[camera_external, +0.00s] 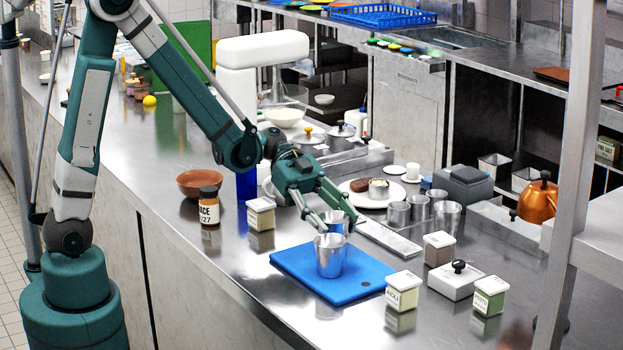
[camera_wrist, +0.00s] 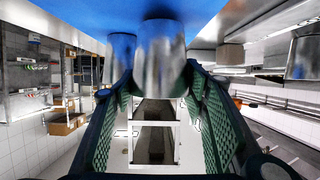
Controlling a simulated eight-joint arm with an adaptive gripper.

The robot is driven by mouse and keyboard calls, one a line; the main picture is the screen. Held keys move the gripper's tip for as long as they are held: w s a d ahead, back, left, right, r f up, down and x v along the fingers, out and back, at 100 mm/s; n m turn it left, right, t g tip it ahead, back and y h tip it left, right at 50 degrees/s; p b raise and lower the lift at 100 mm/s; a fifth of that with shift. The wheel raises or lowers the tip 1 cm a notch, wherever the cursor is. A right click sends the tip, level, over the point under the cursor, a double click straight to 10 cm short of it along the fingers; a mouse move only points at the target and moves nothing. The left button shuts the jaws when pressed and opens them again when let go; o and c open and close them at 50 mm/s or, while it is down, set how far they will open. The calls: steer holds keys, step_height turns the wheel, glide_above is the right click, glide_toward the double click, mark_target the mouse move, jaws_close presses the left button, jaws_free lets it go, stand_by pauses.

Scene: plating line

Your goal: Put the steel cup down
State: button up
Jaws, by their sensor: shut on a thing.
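My gripper (camera_external: 338,222) is over the far part of the blue board (camera_external: 290,268), its fingers shut on a steel cup (camera_external: 342,221). In the wrist view this cup (camera_wrist: 160,60) sits between the green finger pads. A second steel cup (camera_external: 330,257) stands upright on the board, in front of the held cup in the external view and hiding its lower part. I cannot tell whether the held cup touches the board or the other cup.
Several steel cups (camera_external: 447,216) stand to the right, behind a flat steel tray (camera_external: 388,238). Lidded containers (camera_external: 402,290) line the board's right side. A labelled jar (camera_external: 209,206) and a white-lidded container (camera_external: 261,214) stand left. The board's left part is bare.

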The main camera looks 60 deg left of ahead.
steer(key=shift+f, duration=0.3)
steer(key=shift+f, duration=0.15)
steer(key=o, duration=0.9)
steer(key=shift+r, duration=0.2)
steer(key=shift+p+v, duration=1.2)
steer(key=shift+v, duration=4.8)
steer(key=shift+f, duration=0.1)
steer(key=shift+s, duration=0.15)
